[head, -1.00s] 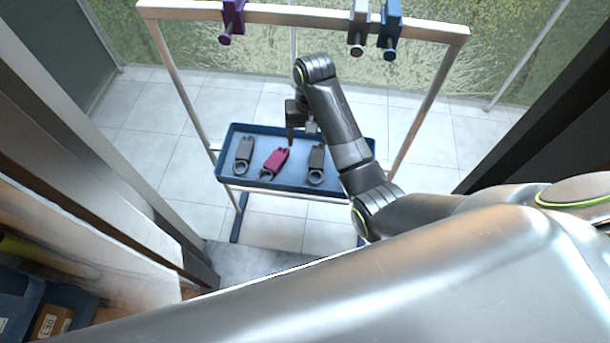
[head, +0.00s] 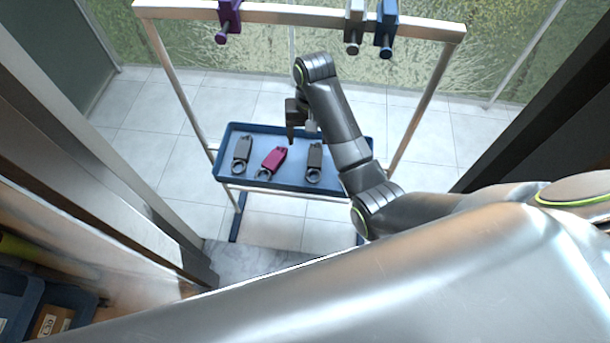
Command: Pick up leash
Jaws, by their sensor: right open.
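A dark grey one (head: 243,149) is at the left, a magenta one (head: 273,159) in the middle and another dark one (head: 315,157) at the right. My right gripper (head: 300,136) is open and empty at the tray's back part, above and between the magenta tag and the right dark tag. It looks apart from both, though its exact height is hard to tell. My left gripper is not in view.
A wooden panel (head: 90,230) is at the left. Tiled floor (head: 150,110) is clear around the stand.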

